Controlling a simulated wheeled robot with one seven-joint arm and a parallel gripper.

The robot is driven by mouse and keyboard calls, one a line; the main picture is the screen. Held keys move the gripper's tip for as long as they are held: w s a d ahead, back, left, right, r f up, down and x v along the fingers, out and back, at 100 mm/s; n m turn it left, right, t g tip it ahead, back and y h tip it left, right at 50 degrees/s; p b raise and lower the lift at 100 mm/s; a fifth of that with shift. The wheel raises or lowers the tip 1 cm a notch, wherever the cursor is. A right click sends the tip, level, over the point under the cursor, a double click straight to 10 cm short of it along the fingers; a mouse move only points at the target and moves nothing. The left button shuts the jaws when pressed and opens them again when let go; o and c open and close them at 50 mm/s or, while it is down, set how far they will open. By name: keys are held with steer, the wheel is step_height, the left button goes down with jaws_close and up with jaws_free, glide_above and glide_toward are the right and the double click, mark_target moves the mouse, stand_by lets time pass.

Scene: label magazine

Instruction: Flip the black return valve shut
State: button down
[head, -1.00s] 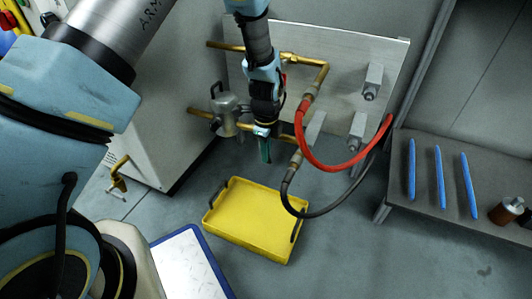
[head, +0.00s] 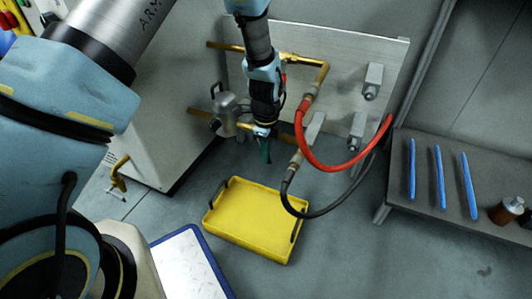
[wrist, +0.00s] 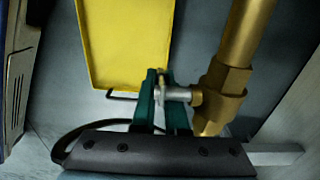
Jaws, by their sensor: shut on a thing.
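My gripper (head: 264,152) has green fingers and hangs in front of the lower brass pipe (head: 287,129), left of the black hose (head: 289,183). In the wrist view my gripper (wrist: 160,76) is shut around the end of a silver valve stem (wrist: 178,94), which sticks out from a brass fitting (wrist: 220,92). I take this to be the return valve. Its handle is largely hidden by the fingers, so I cannot tell its colour or angle. In the head view the arm hides the valve.
A yellow tray (head: 255,220) with dark handles lies on the floor below. A red hose (head: 330,167) loops at the right, and a silver canister (head: 228,118) stands close at the left. The upper brass pipe (head: 315,63) runs above. A shelf (head: 425,195) holds blue strips (head: 440,178).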

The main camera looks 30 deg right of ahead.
mark_target(270, 160)
steer(key=shift+p, duration=0.3)
steer(key=shift+a+r+t+y+p, duration=0.15)
steer(key=shift+t+y+p, duration=0.25)
steer(key=shift+p, duration=0.5)
steer(key=shift+w+a+f+t+y+p, duration=0.15)
steer(key=shift+w+f+t+y+p, duration=0.2)
steer(key=shift+t+p, duration=0.25)
steer(key=c, duration=0.9)
jaws_free()
steer(key=shift+c, duration=0.2)
steer(key=p+v, duration=0.3)
steer(key=v, duration=0.8)
steer(key=shift+p, duration=0.35)
